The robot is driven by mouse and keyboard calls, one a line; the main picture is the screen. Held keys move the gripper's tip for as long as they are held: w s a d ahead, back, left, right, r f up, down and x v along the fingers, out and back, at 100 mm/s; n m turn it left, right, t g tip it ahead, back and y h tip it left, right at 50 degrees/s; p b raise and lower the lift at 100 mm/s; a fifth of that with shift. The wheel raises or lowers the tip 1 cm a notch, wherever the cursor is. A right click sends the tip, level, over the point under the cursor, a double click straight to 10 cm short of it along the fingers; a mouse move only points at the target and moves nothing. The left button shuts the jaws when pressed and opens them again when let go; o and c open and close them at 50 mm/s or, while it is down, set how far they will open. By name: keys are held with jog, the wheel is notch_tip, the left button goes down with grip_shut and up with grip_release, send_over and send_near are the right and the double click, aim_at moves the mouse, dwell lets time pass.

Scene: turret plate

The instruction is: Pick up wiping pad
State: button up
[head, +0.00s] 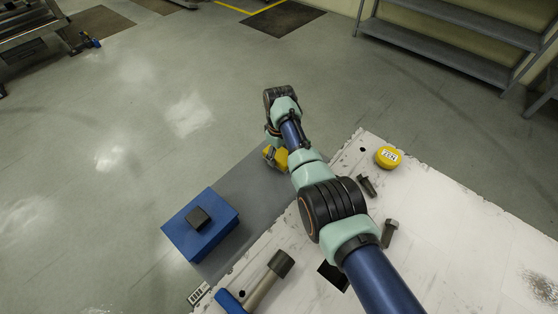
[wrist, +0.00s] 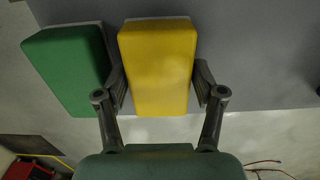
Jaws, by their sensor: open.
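A yellow pad-like block (wrist: 157,65) stands between the two fingers of my gripper (wrist: 160,82) in the wrist view. The fingers are open, one along each side of it; I cannot tell whether they touch it. A green block (wrist: 72,68) of similar shape sits close to its left, tilted in the picture, with the left finger near the gap between them. In the head view the yellow block (head: 276,157) shows partly beside my arm. The green block and most of my gripper are hidden there.
A blue block (head: 182,232) with a small dark block (head: 199,219) on top sits on the grey strip (head: 228,190). The white plate carries a yellow labelled disc (head: 388,157), bolts (head: 390,233) and a blue-handled hammer (head: 262,286). Open floor lies left.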

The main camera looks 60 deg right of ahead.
aim_at(279, 153)
jog(key=shift+r, duration=0.1)
jog(key=c, duration=0.8)
jog(key=shift+r, duration=0.1)
jog(key=shift+c, duration=0.2)
notch_tip(279, 153, up, 20)
jog(key=p, duration=0.7)
jog(key=shift+p, duration=0.35)
